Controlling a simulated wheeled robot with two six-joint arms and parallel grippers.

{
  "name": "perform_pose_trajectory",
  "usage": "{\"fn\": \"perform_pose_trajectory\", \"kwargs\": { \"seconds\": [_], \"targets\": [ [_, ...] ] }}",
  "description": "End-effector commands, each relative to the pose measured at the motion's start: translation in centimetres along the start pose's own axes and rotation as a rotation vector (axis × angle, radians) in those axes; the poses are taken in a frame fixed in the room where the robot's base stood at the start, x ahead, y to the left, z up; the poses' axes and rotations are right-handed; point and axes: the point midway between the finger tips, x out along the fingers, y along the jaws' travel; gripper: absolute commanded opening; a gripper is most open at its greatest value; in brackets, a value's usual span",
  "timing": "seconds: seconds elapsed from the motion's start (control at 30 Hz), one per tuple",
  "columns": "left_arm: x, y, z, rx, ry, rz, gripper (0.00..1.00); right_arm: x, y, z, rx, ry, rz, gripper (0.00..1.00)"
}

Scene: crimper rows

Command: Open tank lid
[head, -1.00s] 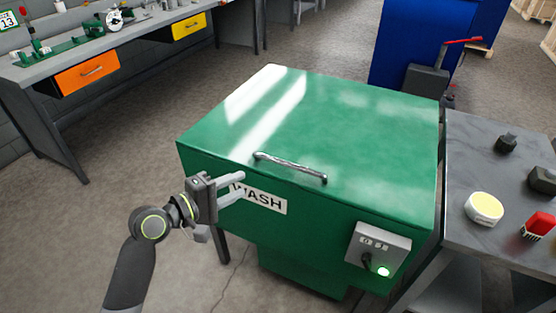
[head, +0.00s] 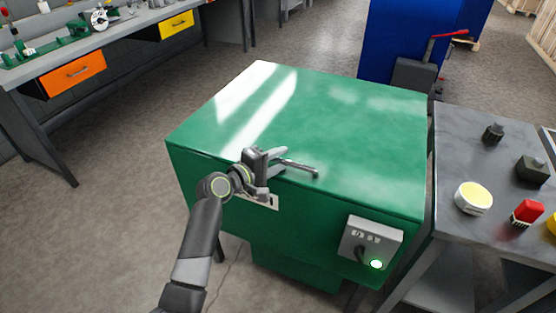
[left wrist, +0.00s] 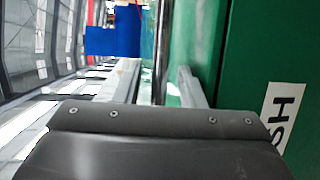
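The green tank (head: 320,215) stands in the middle of the head view. Its flat green lid (head: 330,110) is down. A metal bar handle (head: 302,168) is fixed along the lid's front edge. My left gripper (head: 276,160) is at the handle's left end and hides part of it. In the left wrist view the handle (left wrist: 163,45) passes between my two spread fingers, with gaps on both sides. The WASH label on the tank's front is mostly hidden behind my gripper; some of its letters show in the left wrist view (left wrist: 284,110). My right gripper is not in view.
A grey control box (head: 370,242) with a lit green button is on the tank's front right. A grey table (head: 465,140) with small parts stands close to the tank's right side. A workbench (head: 130,35) is at the back left. The floor left of the tank is clear.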

Motion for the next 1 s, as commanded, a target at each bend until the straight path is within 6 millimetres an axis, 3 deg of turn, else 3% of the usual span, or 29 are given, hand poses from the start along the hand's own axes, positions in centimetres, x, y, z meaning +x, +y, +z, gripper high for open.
{"fn": "perform_pose_trajectory", "kwargs": {
  "seconds": [0.33,0.6,1.0],
  "targets": [
    [0.32,0.04,0.0,0.001,0.0,0.001,0.36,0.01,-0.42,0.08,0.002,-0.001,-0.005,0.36],
    [0.3,0.02,0.0,0.0,0.0,0.001,0.01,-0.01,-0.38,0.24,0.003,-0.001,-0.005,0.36],
    [0.24,0.36,0.01,-0.001,0.0,-0.003,0.0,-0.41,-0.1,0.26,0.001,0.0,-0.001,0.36]
  ]
}}
